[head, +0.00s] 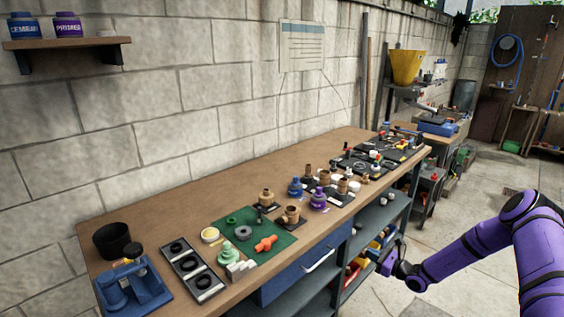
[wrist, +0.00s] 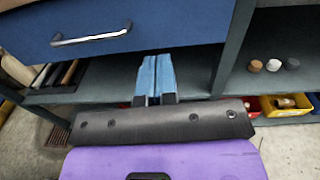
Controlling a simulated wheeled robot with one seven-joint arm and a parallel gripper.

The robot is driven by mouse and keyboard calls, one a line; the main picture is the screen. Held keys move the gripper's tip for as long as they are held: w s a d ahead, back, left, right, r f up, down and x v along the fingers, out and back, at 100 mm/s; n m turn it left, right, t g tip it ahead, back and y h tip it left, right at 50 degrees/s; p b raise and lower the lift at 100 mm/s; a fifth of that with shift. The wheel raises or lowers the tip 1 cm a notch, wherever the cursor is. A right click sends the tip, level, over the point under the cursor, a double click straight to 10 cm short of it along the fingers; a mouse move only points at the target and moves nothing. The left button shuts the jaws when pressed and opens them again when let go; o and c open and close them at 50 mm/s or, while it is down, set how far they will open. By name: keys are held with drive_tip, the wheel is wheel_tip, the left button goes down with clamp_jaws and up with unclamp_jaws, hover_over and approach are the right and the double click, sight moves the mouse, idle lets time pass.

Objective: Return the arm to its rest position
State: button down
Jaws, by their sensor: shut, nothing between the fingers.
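My purple arm reaches in from the right in the head view. My gripper (wrist: 156,62) shows in the wrist view with its two blue fingers side by side, shut and empty. In the head view, the wrist end is in front of the workbench's (head: 146,190) lower shelves, below the bench top. The wrist view shows the fingers in front of the open shelf space, just below a blue drawer (wrist: 185,22) with a metal handle. The head view also shows this drawer (head: 278,287). I cannot tell how far the fingers are from the shelf.
Yellow and red bins (wrist: 287,103) sit on the shelf to the right of the gripper. A green mat (head: 268,240), valves, bottles and black trays crowd the bench top. Concrete floor (head: 440,232) lies open to the right of the bench.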

drive_tip(key=s+a+r+n+g+y, duration=0.1)
drive_tip(key=a+r+n+g, duration=0.3)
drive_tip(key=r, duration=0.5)
drive_tip(key=s+a+r+n+g+y, duration=0.1)
drive_tip(key=a+r+n+g, duration=0.25)
drive_tip(key=r+n, duration=0.45)
drive_tip(key=s+a+r+n+g+h, duration=0.25)
drive_tip(key=s+r, duration=0.25)
drive_tip(key=r, duration=0.5)
drive_tip(key=s+a+r+n+g+h, duration=0.25)
drive_tip(key=s+r+n, duration=0.2)
drive_tip(key=r, duration=0.55)
drive_tip(key=s+a+r+n+h, duration=0.2)
drive_tip(key=s+r+n+h, duration=0.2)
drive_tip(key=s+r, duration=0.95)
drive_tip(key=s+d+r+n+t+h, duration=0.2)
drive_tip(key=s, duration=0.7)
drive_tip(key=s+d+r+n+t+h, duration=0.1)
drive_tip(key=s+r+n+t+h, duration=0.1)
drive_tip(key=s, duration=0.8)
drive_tip(key=shift+d+h, duration=0.3)
drive_tip(key=shift+d, duration=0.05)
